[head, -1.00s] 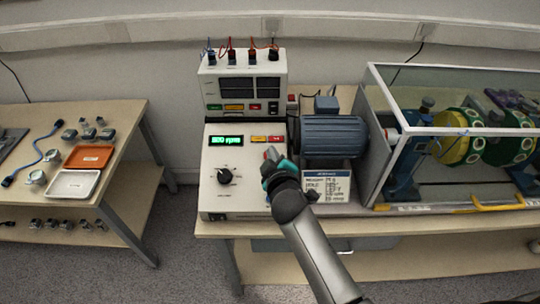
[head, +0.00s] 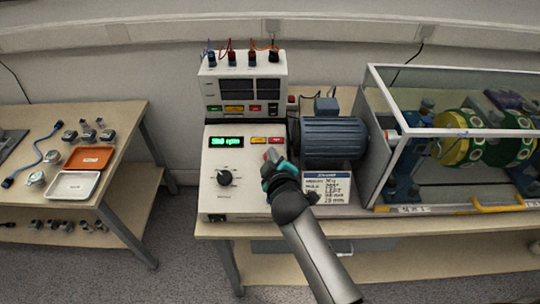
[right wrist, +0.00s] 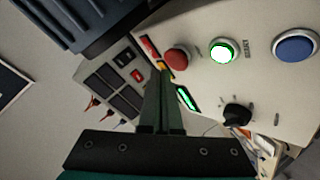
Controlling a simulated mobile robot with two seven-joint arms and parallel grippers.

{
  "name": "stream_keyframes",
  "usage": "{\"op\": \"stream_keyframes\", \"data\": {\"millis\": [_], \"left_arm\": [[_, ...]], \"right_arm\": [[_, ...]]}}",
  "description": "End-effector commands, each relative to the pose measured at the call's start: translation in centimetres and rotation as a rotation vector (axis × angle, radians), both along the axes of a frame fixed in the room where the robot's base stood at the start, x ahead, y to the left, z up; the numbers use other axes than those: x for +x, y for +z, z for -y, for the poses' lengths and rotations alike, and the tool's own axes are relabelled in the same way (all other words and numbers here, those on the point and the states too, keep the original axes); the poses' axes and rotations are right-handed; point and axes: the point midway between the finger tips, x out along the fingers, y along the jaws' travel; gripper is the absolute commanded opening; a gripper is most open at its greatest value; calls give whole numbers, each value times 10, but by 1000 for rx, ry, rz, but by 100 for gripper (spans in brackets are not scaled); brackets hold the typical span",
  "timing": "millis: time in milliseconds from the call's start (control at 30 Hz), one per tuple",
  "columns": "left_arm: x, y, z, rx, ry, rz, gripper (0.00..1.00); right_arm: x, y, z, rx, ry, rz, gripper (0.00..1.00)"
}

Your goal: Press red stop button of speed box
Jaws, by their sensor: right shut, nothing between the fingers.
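The speed box (head: 215,190) is a white sloped panel with a lit green display (head: 227,142) and a black knob (head: 224,178), which also shows in the right wrist view (right wrist: 237,115). In the right wrist view its red stop button (right wrist: 176,61) is beside a lit green button (right wrist: 223,51) and a blue button (right wrist: 295,47). My right gripper (head: 271,155) is shut and empty over the right part of the panel, hiding the buttons in the head view. In the right wrist view its fingertips (right wrist: 161,70) appear just left of the red button; I cannot tell whether they touch anything.
A power supply box (head: 240,68) with cables stands behind the speed box. A blue motor (head: 330,138) and a glass-walled enclosure (head: 455,82) stand to the right. A left table holds an orange tray (head: 90,148), a white tray (head: 62,192) and small parts.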

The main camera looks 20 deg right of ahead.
Motion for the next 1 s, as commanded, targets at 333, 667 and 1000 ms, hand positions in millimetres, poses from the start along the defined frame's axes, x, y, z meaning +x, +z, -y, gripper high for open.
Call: {"op": "stream_keyframes", "data": {"millis": [333, 667, 1000], "left_arm": [[0, 0, 0, 0, 0, 0, 81], [0, 0, 0, 0, 0, 0, 81], [0, -5, 0, 0, 0, 0, 81]], "right_arm": [[0, 0, 0, 0, 0, 0, 0], [0, 0, 0, 0, 0, 0, 0], [3, -8, 1, 0, 0, 0, 0]]}}
